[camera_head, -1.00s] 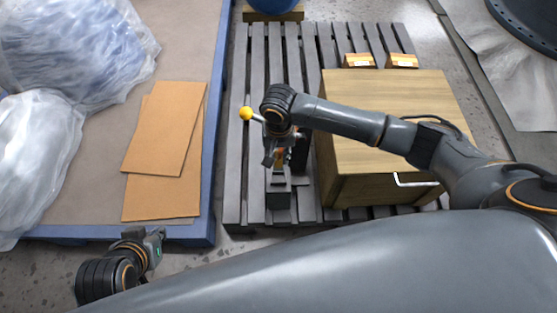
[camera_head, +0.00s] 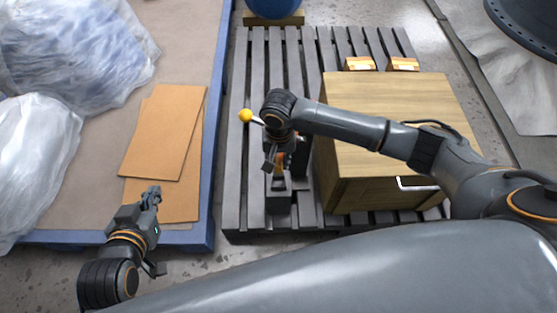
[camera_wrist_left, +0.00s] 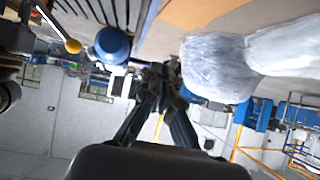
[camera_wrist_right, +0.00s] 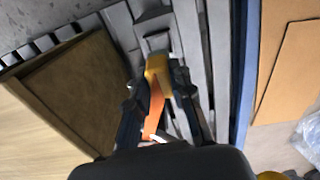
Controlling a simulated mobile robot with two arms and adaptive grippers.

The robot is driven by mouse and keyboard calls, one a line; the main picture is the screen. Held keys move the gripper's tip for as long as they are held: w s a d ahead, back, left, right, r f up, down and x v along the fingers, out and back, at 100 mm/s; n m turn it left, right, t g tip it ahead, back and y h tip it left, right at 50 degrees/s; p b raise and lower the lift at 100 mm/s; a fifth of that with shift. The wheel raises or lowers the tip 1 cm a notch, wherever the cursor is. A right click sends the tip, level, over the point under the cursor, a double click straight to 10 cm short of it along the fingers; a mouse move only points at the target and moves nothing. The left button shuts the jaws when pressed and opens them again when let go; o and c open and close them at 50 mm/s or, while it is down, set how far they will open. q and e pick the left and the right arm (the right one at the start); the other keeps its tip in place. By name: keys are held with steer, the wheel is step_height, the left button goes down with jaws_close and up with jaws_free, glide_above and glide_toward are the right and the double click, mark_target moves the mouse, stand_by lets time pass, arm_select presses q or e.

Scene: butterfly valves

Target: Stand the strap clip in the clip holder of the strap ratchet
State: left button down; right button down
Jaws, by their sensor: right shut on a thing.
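My right gripper (camera_head: 272,160) is shut on the strap clip (camera_wrist_right: 157,70), a yellow and orange piece that shows between the fingers in the right wrist view. In the head view a little of its orange (camera_head: 279,164) shows below the gripper. A dark grey block with a raised top, seemingly the clip holder (camera_head: 279,204), stands on the slats just in front of the gripper. I cannot tell whether the clip touches it. The strap ratchet behind is mostly hidden by my right wrist. My left gripper (camera_head: 152,194) is empty, its fingertips together, above brown cardboard.
A wooden box (camera_head: 345,190) stands right of the holder on the grey slatted pallet (camera_head: 233,180). A lever with a yellow ball (camera_head: 245,115) sticks out left of my right wrist. Cardboard sheets (camera_head: 165,135) and wrapped bundles (camera_head: 70,50) lie on the blue-edged platform.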

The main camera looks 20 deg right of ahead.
steer(key=shift+f+b, duration=0.4)
steer(key=shift+b, duration=0.2)
steer(key=shift+f+b, duration=0.5)
steer(key=shift+b, duration=0.3)
steer(key=shift+f+b, duration=0.5)
steer(key=shift+b, duration=0.25)
arm_select(q)
steer(key=w+d+r+t+h, duration=0.1)
steer(key=w+r+t, duration=0.1)
steer(key=r+t, duration=0.3)
steer(key=w+d+r+t+h, duration=0.1)
steer(key=r+t, duration=0.4)
steer(key=r, duration=0.5)
steer(key=shift+w+d+r+h+p, duration=0.25)
steer(key=shift+w+d+h+p, duration=0.1)
steer(key=shift+d+h, duration=0.2)
arm_select(e)
steer(key=shift+f, duration=0.55)
arm_select(q)
steer(key=shift+w+f, duration=0.1)
steer(key=shift+f, duration=0.15)
steer(key=shift+f+g, duration=0.1)
steer(key=shift+g, duration=0.2)
steer(key=shift+f, duration=0.35)
